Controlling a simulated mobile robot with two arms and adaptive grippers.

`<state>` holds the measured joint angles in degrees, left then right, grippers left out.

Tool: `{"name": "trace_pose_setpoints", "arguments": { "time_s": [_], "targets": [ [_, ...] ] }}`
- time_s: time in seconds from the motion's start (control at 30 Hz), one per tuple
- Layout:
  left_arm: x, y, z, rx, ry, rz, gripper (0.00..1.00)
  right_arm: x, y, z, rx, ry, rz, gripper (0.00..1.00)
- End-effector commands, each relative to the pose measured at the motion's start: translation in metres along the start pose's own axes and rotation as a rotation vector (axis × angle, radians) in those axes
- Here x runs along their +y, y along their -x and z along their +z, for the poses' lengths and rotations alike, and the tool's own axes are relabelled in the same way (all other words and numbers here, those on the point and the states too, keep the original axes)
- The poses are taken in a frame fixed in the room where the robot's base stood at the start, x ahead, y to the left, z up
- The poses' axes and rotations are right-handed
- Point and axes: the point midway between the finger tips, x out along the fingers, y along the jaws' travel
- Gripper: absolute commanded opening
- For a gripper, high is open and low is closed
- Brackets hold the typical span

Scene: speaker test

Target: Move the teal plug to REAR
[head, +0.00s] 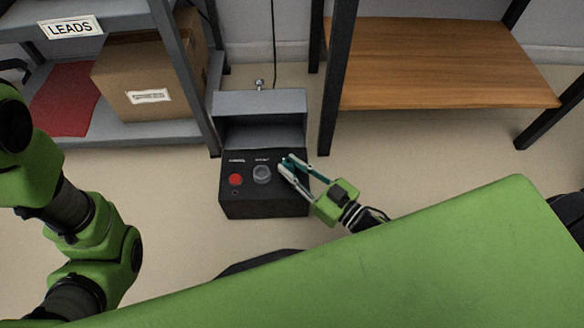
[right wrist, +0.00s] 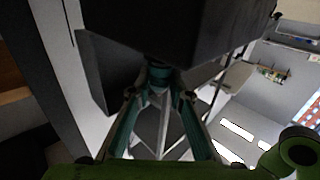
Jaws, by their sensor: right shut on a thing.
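The teal plug (head: 291,164) is at the right side of the black test box (head: 265,207) in the head view, mostly hidden by the fingers. In the right wrist view the teal plug (right wrist: 158,76) sits between the fingertips, up against the dark box (right wrist: 165,40); I cannot tell whether it is seated in a socket. My right gripper (head: 287,163) is shut on the plug; it also shows in the right wrist view (right wrist: 160,97). The box top has a red button (head: 236,179) and a round grey knob (head: 262,174). No REAR marking is readable. My left gripper is out of view.
A raised grey lid (head: 260,103) stands behind the panel. A shelf with a LEADS sign (head: 70,28), a cardboard box (head: 150,72) and a red sheet (head: 64,100) stands to the left. A wooden-topped table (head: 445,65) is at the right. Floor around the box is clear.

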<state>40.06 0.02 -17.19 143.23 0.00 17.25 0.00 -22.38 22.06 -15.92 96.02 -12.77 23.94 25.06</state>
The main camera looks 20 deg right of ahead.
Motion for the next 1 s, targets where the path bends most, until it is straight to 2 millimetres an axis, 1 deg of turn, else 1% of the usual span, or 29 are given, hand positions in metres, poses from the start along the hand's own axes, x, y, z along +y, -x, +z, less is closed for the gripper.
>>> {"name": "trace_pose_setpoints", "arguments": {
  "time_s": [0.27, 0.47, 0.5, 0.57, 0.87, 1.0],
  "targets": [
    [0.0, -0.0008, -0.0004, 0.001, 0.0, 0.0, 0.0, 0.0, 0.0, -0.0006, 0.001, 0.0, 0.0, 0.0],
    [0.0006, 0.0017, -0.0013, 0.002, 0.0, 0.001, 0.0, 0.0002, -0.0002, 0.0059, 0.001, 0.0, 0.0, 0.0],
    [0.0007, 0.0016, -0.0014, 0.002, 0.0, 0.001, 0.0, 0.0002, -0.0002, 0.0063, 0.0, 0.0, 0.0, 0.21],
    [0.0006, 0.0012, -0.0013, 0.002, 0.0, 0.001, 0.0, 0.0001, -0.0002, 0.0056, 0.001, 0.0, 0.0, 0.35],
    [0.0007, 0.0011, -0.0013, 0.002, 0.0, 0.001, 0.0, 0.0001, -0.0001, 0.0055, 0.001, 0.0, 0.0, 0.35],
    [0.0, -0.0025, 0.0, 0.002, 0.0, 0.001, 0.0, -0.0001, 0.0001, -0.0028, 0.002, 0.0, 0.0, 0.35]
  ]
}}
